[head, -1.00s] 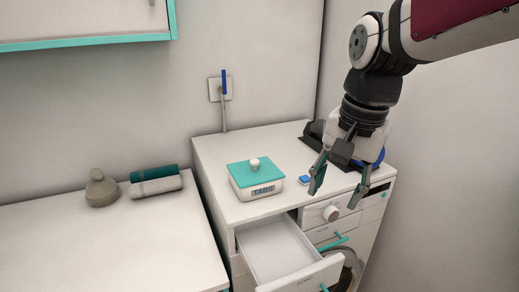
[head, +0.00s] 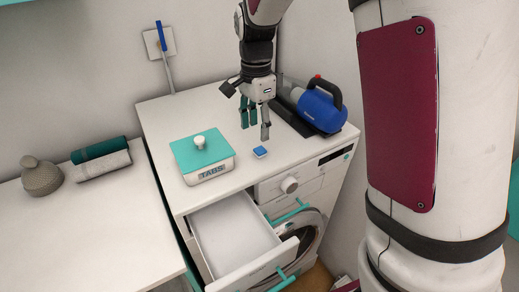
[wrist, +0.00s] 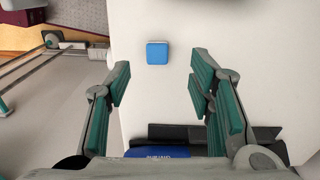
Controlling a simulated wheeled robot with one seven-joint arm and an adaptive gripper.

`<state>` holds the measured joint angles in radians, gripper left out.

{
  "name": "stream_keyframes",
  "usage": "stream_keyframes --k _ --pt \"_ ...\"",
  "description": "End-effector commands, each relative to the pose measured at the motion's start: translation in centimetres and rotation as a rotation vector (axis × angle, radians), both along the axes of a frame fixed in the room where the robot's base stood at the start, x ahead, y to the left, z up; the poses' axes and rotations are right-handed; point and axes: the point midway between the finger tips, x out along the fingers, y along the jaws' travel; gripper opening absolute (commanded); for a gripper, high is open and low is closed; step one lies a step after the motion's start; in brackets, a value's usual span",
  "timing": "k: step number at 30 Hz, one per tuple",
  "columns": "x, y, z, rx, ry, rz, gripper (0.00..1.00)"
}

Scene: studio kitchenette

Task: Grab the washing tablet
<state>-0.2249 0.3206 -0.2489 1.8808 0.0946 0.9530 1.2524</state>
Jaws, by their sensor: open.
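The washing tablet (head: 261,152) is a small blue square with a white lower layer. It lies on the white top of the washing machine, to the right of the TABS box (head: 205,160). In the wrist view the tablet (wrist: 157,53) lies ahead of the fingertips, roughly between their lines and nearer the left finger. My gripper (head: 255,133) is open and empty, pointing down above the worktop just behind the tablet. In the wrist view my gripper (wrist: 157,75) shows its two green-padded fingers wide apart. Nothing hides the tablet.
The TABS box has a teal lid with a white knob. An empty drawer (head: 236,238) stands open at the front. A blue handheld vacuum (head: 320,108) lies on a dark base at the right. Rolled towels (head: 101,159) lie on the left counter.

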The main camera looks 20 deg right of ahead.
Motion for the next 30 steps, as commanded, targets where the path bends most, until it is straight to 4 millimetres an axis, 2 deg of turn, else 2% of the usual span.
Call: stream_keyframes --k 3,10,18,21,28,30 --pt "-0.1 0.0 -1.4 0.001 0.001 0.0 0.48" --pt "-0.2 0.0 -2.9 0.0 0.002 -0.001 0.48" --pt "-0.4 -0.1 -6.6 0.001 0.001 0.001 0.48" --pt "-0.4 -0.1 -7.2 0.001 -0.001 0.0 0.48" --pt "-0.3 -0.1 -7.3 0.0 -0.002 0.001 0.48" --pt "-0.3 -0.1 -7.3 0.0 -0.002 0.001 0.32"
